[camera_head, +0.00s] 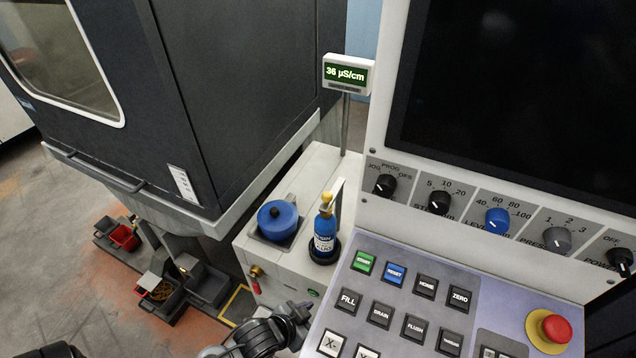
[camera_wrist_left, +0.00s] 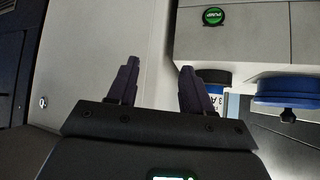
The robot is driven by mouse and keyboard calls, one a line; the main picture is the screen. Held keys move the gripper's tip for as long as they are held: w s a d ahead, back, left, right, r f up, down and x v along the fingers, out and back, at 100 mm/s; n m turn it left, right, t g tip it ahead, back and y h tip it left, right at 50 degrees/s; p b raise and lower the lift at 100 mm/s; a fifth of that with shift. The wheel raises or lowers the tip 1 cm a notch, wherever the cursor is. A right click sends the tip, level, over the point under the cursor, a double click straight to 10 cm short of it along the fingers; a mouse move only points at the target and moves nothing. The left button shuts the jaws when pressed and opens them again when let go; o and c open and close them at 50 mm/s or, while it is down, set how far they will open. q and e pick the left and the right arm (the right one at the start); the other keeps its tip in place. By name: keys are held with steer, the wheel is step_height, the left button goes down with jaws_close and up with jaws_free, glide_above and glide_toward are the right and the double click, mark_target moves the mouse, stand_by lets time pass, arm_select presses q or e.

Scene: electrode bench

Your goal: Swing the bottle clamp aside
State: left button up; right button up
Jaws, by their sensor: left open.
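A blue bottle (camera_head: 325,230) with a white label and a gold-coloured top stands upright in a dark round base on the pale cabinet. A pale slanted bar (camera_head: 338,188) stands right beside the bottle's neck and looks like the bottle clamp; whether it touches the bottle is unclear. My left gripper (camera_head: 298,314) is at the bottom of the head view, in front of the cabinet and apart from the bottle. In the left wrist view its jaws (camera_wrist_left: 159,75) are open and empty, with part of the bottle (camera_wrist_left: 216,80) behind the right finger. My right gripper is not in view.
A blue lidded pot (camera_head: 278,219) sits left of the bottle. The control panel (camera_head: 400,315), with buttons and a red emergency stop (camera_head: 548,329), fills the right. A conductivity display (camera_head: 347,74) stands behind. A green pump button (camera_wrist_left: 214,16) shows on the cabinet face.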

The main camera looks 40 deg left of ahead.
arm_select(q)
steer(key=w+a+r+t+p, duration=0.5)
steer(key=w+r+p, duration=0.1)
steer(key=r+p, duration=0.2)
steer(key=t+p, duration=0.4)
steer(key=p, duration=0.6)
glide_toward(323, 198)
steer(key=shift+n+h, duration=0.3)
steer(key=w, duration=1.1)
steer(key=shift+w+d+r, duration=0.15)
steer(key=shift+d+r, duration=0.1)
steer(key=shift+c, duration=0.3)
jaws_close()
